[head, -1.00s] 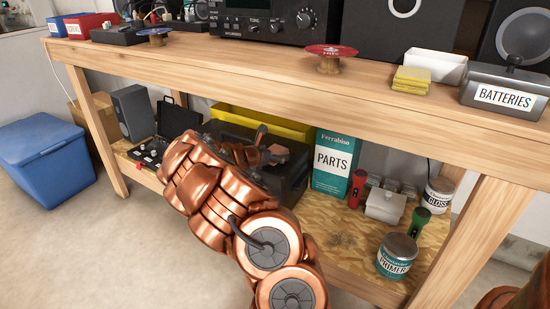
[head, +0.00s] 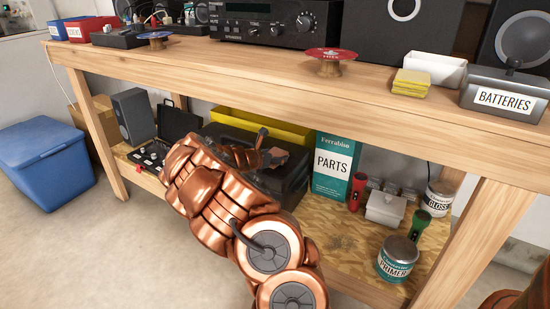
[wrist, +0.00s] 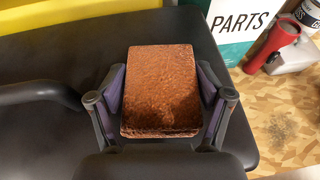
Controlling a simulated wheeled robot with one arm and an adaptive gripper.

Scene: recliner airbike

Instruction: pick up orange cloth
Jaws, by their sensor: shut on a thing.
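The orange cloth (wrist: 160,92) is a folded, rust-orange rectangular pad with a rough surface. In the wrist view it sits between the two fingers of my gripper (wrist: 160,103), which press on its left and right sides. A small part of the cloth (head: 274,156) shows in the head view beyond my copper arm. My gripper (head: 262,155) is over the black case on the lower shelf, mostly hidden by my wrist. I cannot tell whether the cloth still touches the case.
The black case (wrist: 50,75) lies under the gripper, with a yellow bin (head: 262,125) behind. A teal PARTS box (head: 332,168), a red flashlight (head: 357,190) and a primer can (head: 396,257) stand to the right. The workbench top (head: 230,50) overhangs the shelf.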

